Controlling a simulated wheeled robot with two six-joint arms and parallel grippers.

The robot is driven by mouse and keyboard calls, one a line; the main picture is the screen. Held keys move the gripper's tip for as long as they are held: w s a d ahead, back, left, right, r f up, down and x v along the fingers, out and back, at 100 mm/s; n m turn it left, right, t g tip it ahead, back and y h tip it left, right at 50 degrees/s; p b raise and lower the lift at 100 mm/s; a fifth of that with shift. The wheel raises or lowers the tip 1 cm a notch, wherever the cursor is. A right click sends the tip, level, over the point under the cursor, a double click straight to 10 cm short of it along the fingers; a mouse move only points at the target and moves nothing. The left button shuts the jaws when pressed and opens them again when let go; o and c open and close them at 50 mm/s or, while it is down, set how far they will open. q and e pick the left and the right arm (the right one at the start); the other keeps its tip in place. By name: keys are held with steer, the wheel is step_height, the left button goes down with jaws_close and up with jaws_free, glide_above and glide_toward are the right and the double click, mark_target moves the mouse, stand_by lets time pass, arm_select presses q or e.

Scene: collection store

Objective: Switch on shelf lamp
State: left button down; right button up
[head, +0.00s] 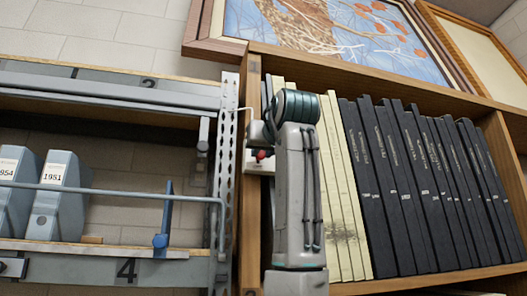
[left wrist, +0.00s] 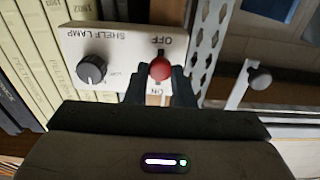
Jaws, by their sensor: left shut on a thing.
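The shelf lamp's switch plate (left wrist: 122,45) is a pale panel, upside down in the left wrist view. It bears the words SHELF LAMP, OFF and ON, a black round knob (left wrist: 92,69) and a red-tipped lever (left wrist: 160,69). The black fingers of my left gripper (left wrist: 162,86) are shut on the red-tipped lever, partly hiding the ON label. I cannot tell clearly which way the lever is set. In the head view the red tip (head: 261,154) shows beside my left gripper (head: 262,138) at the bookcase's left upright. No lamp or right gripper is in view.
Black and cream bound volumes (head: 400,190) fill the wooden bookcase right of my arm. A perforated metal upright (head: 226,140) and a grey rack with blue-grey file boxes (head: 57,205) stand at left. Framed pictures (head: 330,25) lean on top of the bookcase.

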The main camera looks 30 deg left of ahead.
arm_select(q)
steer(key=shift+s+r, duration=0.1)
steer(key=shift+r, duration=1.5)
arm_select(e)
steer(key=shift+a, duration=0.35)
arm_select(q)
steer(key=c, duration=1.2)
jaws_free()
steer(key=shift+c, duration=0.2)
arm_select(e)
steer(key=shift+d, duration=0.2)
steer(key=shift+d, duration=0.1)
arm_select(q)
steer(key=b+v, duration=0.5)
steer(key=v, duration=0.5)
steer(key=shift+s+d, duration=0.2)
steer(key=shift+d, duration=0.05)
arm_select(e)
steer(key=f, duration=0.5)
steer(key=shift+a+f, duration=0.1)
steer(key=shift+a, duration=0.15)
